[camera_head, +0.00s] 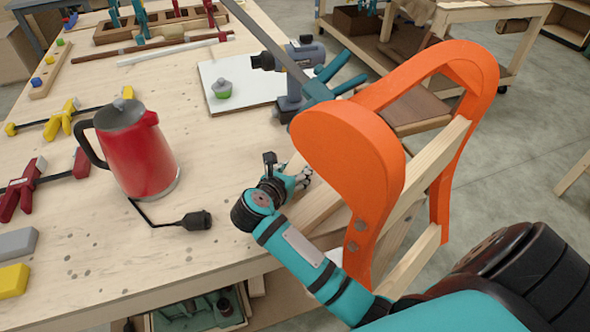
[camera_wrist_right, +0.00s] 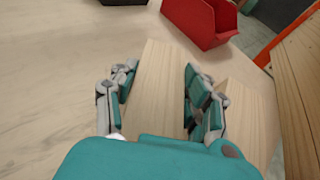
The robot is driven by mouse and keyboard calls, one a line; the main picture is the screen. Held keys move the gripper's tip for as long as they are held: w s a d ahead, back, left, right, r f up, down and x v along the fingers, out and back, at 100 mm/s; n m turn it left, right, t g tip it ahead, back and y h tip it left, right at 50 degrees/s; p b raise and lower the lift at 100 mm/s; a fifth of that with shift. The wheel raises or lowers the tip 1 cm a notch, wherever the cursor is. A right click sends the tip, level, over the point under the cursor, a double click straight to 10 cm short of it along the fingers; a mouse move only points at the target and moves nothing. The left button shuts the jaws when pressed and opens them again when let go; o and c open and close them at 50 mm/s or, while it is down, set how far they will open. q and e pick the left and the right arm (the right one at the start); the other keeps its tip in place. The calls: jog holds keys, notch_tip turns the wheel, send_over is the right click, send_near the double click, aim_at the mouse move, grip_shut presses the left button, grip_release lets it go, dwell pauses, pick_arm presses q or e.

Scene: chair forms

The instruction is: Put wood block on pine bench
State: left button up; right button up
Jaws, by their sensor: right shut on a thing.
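My right gripper (camera_head: 292,182) is at the right edge of the pine bench (camera_head: 95,265), just left of the orange chair form (camera_head: 350,140). In the right wrist view, the right gripper (camera_wrist_right: 160,95) has its fingers on both sides of a pale wood block (camera_wrist_right: 158,75) and is shut on it. The chair form and my arm partly hide this spot in the head view, so I cannot tell whether the block touches the bench top. A second pale wood piece (camera_wrist_right: 247,115) lies to the right of the fingers. My left gripper is not in view.
A red kettle (camera_head: 135,155) and a black corded plug (camera_head: 197,220) stand left of the gripper. A drill (camera_head: 295,75) and white board (camera_head: 235,88) are behind. Clamps (camera_head: 60,120) line the left. A red bin (camera_wrist_right: 205,20) shows in the wrist view. The front middle bench is clear.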

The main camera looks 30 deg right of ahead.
aim_at(295, 170)
jog(key=shift+f+b, duration=0.4)
jog(key=shift+f, duration=0.05)
jog(key=o, duration=1.3)
notch_tip(295, 170, up, 10)
